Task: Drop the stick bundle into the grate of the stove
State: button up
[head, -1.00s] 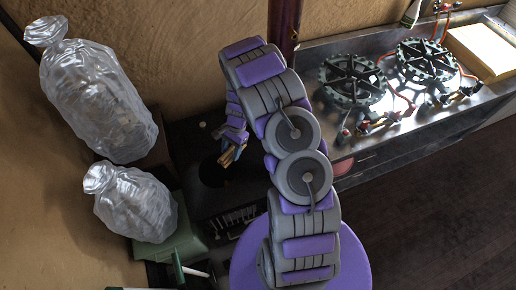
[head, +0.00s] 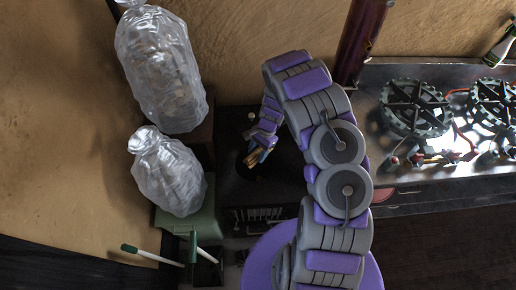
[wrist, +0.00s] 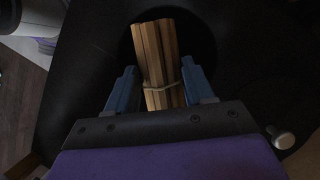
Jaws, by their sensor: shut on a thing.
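The stick bundle (wrist: 157,58) is a tied bunch of light wooden sticks, seen in the wrist view between the two blue fingers. It also shows small in the head view (head: 256,158). My gripper (wrist: 160,88) is shut on the bundle and holds it over the round dark opening (wrist: 205,28) in the stove top. The stove (head: 237,190) is a black box with a slotted front, left of my arm in the head view. My arm hides its right side. I cannot tell how high the bundle is above the opening.
Clear plastic bags (head: 163,72) (head: 168,175) stand left of the stove, the nearer one on a green box (head: 188,222). A metal counter with black burners (head: 415,108) is at right. A dark pipe (head: 362,40) rises behind my arm.

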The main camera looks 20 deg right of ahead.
jog(key=shift+f, duration=0.65)
jog(key=shift+d, duration=0.1)
jog(key=o, duration=1.1)
jog(key=shift+o, duration=0.2)
jog(key=shift+r, duration=0.1)
jog(key=p+v, duration=0.2)
jog(key=v, duration=1.5)
jog(key=shift+r, duration=0.15)
jog(key=shift+w, duration=0.1)
